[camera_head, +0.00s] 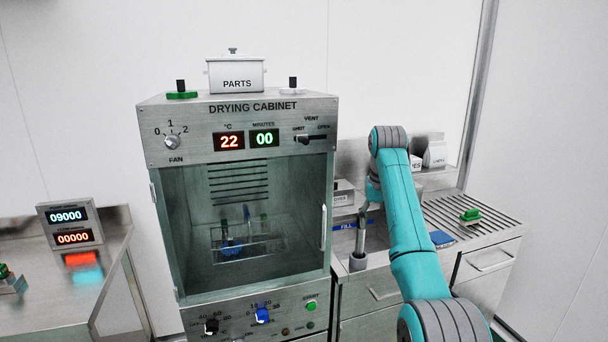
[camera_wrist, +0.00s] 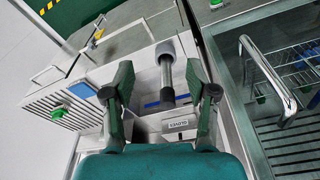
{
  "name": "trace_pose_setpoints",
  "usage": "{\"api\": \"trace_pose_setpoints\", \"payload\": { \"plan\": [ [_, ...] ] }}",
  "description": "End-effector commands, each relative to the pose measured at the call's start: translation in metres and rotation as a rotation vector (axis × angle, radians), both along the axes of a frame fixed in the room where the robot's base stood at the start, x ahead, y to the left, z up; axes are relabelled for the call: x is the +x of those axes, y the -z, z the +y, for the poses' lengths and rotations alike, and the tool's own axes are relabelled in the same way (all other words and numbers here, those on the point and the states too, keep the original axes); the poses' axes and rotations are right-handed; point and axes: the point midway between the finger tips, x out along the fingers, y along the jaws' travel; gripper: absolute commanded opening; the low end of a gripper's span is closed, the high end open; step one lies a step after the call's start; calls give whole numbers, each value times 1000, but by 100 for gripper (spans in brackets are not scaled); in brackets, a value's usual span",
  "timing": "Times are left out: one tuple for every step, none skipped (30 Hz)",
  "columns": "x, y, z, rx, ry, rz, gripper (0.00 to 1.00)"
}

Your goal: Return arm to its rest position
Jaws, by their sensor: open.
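My arm (camera_head: 400,200) is teal with grey joints. It rises from the bottom of the head view, bends at a high elbow and reaches down over the counter right of the drying cabinet. My gripper (camera_wrist: 159,68) is open, with its two dark green fingers apart in the wrist view. A slim grey rod with a black end (camera_wrist: 167,95) and a grey cup-like base (camera_head: 357,262) shows between the fingers in the picture. The fingers do not touch it there; I cannot tell its depth from them. In the head view my arm partly hides the gripper.
A gloves box (camera_wrist: 180,123) is near the gripper. A ribbed drainboard (camera_head: 450,212) with a green item (camera_head: 470,214) lies right. A left counter holds displays (camera_head: 68,216).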

Motion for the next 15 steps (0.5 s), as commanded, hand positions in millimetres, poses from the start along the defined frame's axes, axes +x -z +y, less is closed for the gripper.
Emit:
{"api": "trace_pose_setpoints", "payload": {
  "plan": [
    [0,1,0,0,0,0,57],
    [0,5,0,0,0,-1,57],
    [1,7,0,0,0,-4,57],
    [1,10,0,-1,-1,-6,57],
    [1,12,0,0,-1,-7,57],
    [1,16,0,0,-1,-9,57],
    [1,18,0,0,-1,-10,57],
    [2,21,0,0,-1,-13,57],
    [2,24,0,0,-1,-16,57],
    [2,27,0,-1,-2,-19,57],
    [3,30,0,0,-2,-21,57],
    [3,35,0,0,-2,-24,57],
    [3,39,0,0,-2,-26,57],
    [3,42,0,-1,-3,-29,57],
    [4,47,0,-1,-3,-33,57]
  ]
}}
